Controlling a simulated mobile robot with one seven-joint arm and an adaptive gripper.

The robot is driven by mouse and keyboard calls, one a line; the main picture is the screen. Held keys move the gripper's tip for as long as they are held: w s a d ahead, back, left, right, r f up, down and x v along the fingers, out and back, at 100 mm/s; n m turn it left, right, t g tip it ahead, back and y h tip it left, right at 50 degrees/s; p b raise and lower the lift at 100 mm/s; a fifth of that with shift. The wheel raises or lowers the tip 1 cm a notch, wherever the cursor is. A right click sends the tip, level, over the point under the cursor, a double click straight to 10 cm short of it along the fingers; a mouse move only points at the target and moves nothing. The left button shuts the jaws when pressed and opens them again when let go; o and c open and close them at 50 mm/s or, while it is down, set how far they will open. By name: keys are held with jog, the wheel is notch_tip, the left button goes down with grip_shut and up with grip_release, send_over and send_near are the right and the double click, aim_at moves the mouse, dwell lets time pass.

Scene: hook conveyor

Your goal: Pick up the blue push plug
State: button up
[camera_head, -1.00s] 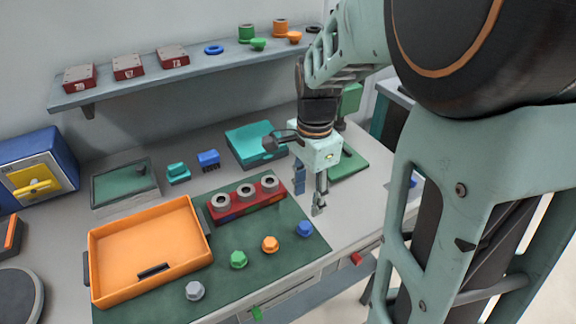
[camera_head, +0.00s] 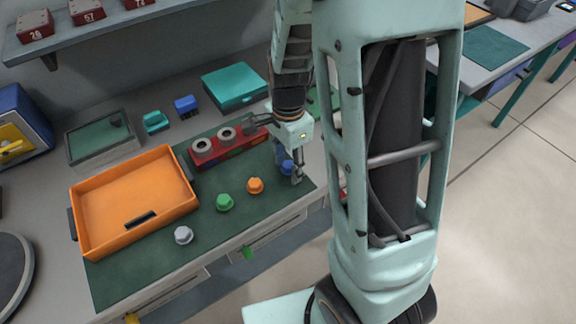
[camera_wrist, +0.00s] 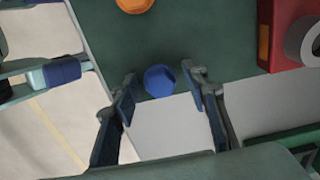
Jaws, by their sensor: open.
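The blue push plug (camera_wrist: 160,80) stands on the green mat (camera_head: 150,270) near its right corner. In the wrist view it shows between and just beyond the two open fingers of my gripper (camera_wrist: 163,95), with a gap on each side. In the head view my gripper (camera_head: 287,178) is down at the mat's right end, and the plug (camera_head: 285,167) is partly hidden behind a finger. My gripper is open and holds nothing.
An orange plug (camera_head: 255,186), a green plug (camera_head: 225,202) and a grey plug (camera_head: 183,235) stand in a row to the left. A red block with grey rings (camera_head: 205,157) is behind them. An orange tray (camera_head: 110,205) fills the left of the mat.

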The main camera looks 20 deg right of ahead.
jog(key=c, duration=0.9)
jog(key=shift+r, duration=0.15)
